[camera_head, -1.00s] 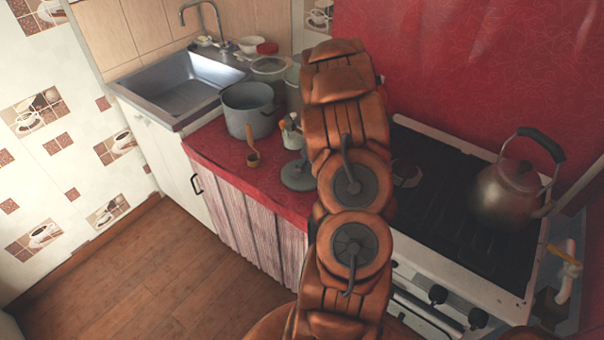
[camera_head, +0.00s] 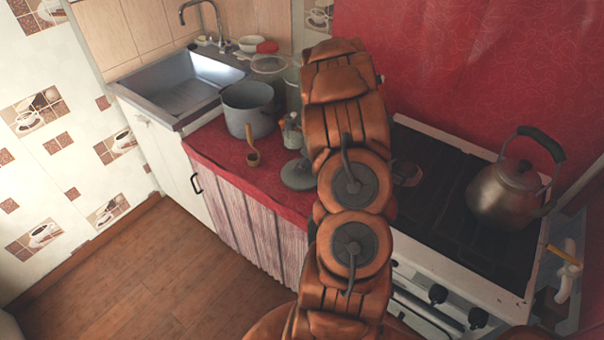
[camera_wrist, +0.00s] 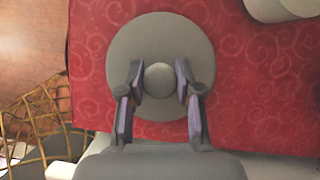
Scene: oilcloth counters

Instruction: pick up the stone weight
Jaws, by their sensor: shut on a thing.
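The stone weight is a grey round disc with a round knob on top. It lies on the red oilcloth, and its disc (camera_wrist: 160,34) fills the upper middle of the wrist view. In the head view the stone weight (camera_head: 296,177) shows at the counter's front, partly hidden behind my arm. My gripper (camera_wrist: 161,80) is over the disc with one finger on each side of the knob, shut on it. In the head view the gripper itself is hidden by my arm. I cannot tell whether the disc is clear of the cloth.
A grey pot (camera_head: 249,110) and a small ladle (camera_head: 252,157) stand left of the weight. The sink (camera_head: 180,88) is farther left. The stove (camera_head: 440,190) with a kettle (camera_head: 505,193) is to the right. A wicker basket (camera_wrist: 38,112) shows low in the wrist view.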

